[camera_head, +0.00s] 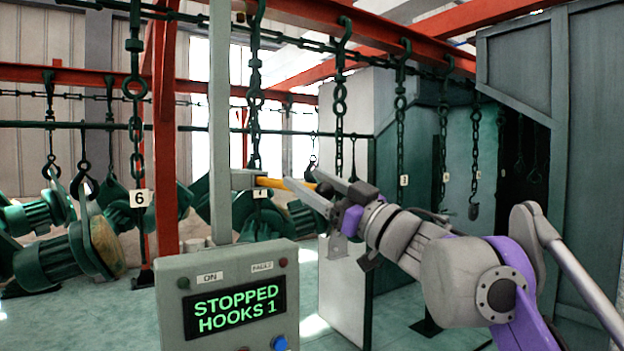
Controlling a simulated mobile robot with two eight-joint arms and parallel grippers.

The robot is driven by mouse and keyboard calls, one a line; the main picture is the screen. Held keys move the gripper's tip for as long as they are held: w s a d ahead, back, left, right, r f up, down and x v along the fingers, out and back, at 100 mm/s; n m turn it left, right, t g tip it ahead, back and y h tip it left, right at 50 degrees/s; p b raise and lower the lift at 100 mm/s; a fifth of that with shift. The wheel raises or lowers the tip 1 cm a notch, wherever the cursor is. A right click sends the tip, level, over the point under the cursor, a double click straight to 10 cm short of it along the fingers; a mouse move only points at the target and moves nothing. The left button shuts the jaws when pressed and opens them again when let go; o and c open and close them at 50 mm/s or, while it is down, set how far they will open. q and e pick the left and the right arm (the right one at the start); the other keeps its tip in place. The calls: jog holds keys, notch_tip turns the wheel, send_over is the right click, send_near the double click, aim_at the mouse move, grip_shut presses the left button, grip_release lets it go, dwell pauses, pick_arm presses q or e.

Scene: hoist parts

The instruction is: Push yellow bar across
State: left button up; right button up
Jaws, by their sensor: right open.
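The yellow bar (272,183) is a short rod that sticks out to the right from a grey bracket (243,179) on an upright grey post. My right gripper (300,176) comes in from the right, pointing left, with its grey fingers spread. The bar's right end shows at the fingers and seems to lie between them. I cannot tell whether a finger touches it. The bar's left end is hidden by the bracket. My left gripper is not in view.
A grey control box (228,295) below the post reads "STOPPED HOOKS 1". Chains with hooks hang from a red overhead beam (360,22), one with a tag "6" (139,198). Green motor-like parts (62,255) hang at left. A pale panel (345,285) stands below my right arm.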

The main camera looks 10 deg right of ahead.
jog(key=shift+c, duration=0.2)
grip_shut()
dwell(1.3)
